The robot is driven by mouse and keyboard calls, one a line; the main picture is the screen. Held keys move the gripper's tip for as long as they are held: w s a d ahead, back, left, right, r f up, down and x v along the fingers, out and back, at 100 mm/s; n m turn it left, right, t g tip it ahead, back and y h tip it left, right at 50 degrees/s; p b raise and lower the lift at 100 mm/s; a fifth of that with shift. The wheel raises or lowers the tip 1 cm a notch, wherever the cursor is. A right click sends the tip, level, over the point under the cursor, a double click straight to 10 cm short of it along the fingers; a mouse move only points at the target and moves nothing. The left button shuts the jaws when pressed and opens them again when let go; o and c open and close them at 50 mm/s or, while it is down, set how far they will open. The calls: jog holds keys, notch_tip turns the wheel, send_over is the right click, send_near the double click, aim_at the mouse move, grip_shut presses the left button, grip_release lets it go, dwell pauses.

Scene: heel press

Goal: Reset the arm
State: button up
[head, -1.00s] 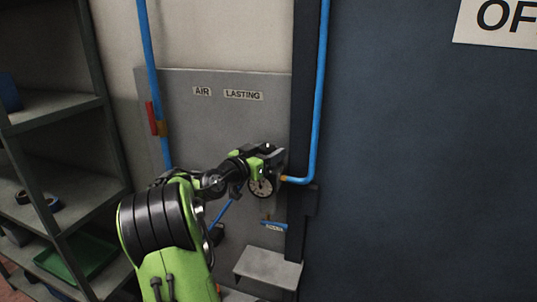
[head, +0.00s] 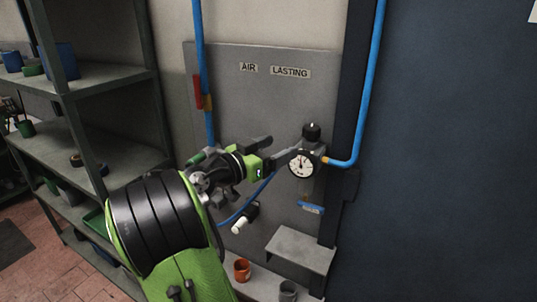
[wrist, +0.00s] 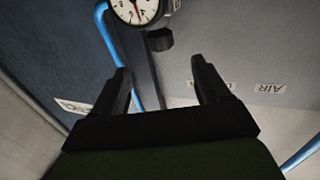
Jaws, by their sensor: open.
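My gripper (head: 281,150) is open and empty, in front of the grey panel (head: 225,68), just left of the round pressure gauge (head: 301,164). The gauge has a white dial and a black knob (head: 312,132) on top. In the wrist view my two dark fingers (wrist: 165,88) stand apart with nothing between them. The gauge (wrist: 133,8) shows at the top of that view, beyond the fingertips, with the black knob (wrist: 159,40) below it. My arm hides part of the lower panel.
A blue pipe (head: 367,90) runs down to the gauge's right side. Another pipe (head: 201,60) with a red lever (head: 197,92) is at the left. A grey ledge (head: 301,249), an orange cup (head: 242,269) and a grey cup (head: 288,291) are below. Shelves (head: 112,75) stand left.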

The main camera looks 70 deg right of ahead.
jog(key=shift+v, duration=1.2)
jog(key=w+a+f+n+t+y+p, duration=0.1)
jog(key=w+a+f+n+t+y, duration=0.1)
jog(key=a+n+t+y, duration=0.3)
jog(key=w+a+f+n+t+y+p, duration=0.1)
jog(key=w+a+f+n+t, duration=0.15)
jog(key=a, duration=0.55)
jog(key=w+a+f+n+t+y+p, duration=0.1)
jog(key=w+a+f+n+t+y, duration=0.1)
jog(key=w+a+n+t+y, duration=0.3)
jog(key=s+a+n+y+p, duration=0.1)
jog(key=s+a+n, duration=0.3)
jog(key=a, duration=0.6)
jog(key=s+a+f+n+y, duration=0.1)
jog(key=s+a+n+y, duration=0.3)
jog(key=a, duration=0.6)
jog(key=shift+s+a+f+n+p, duration=0.2)
jog(key=shift+s+a+n+p, duration=0.3)
jog(key=shift+n, duration=0.65)
